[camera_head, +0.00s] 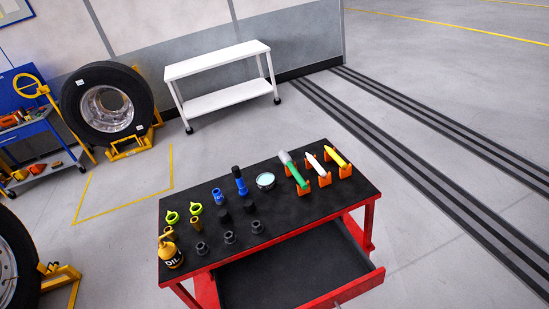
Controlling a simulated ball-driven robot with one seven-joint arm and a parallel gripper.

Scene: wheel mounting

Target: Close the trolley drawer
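A red trolley (368,217) with a black top stands in the lower middle of the head view. Its drawer (378,275) is pulled out toward the bottom of the picture. The drawer's dark inside shows and looks empty where visible. A handle shows at the drawer's front (345,292), partly cut by the picture's bottom edge. My gripper is not in view, so its state and its distance to the drawer cannot be seen.
The trolley top holds several sockets, an oil can (170,252), a blue torch-like tool (240,182) and tools on orange holders (320,172). A white table (225,97), a wheel (107,103) and a blue workbench (38,135) stand behind. Floor right of the trolley is clear.

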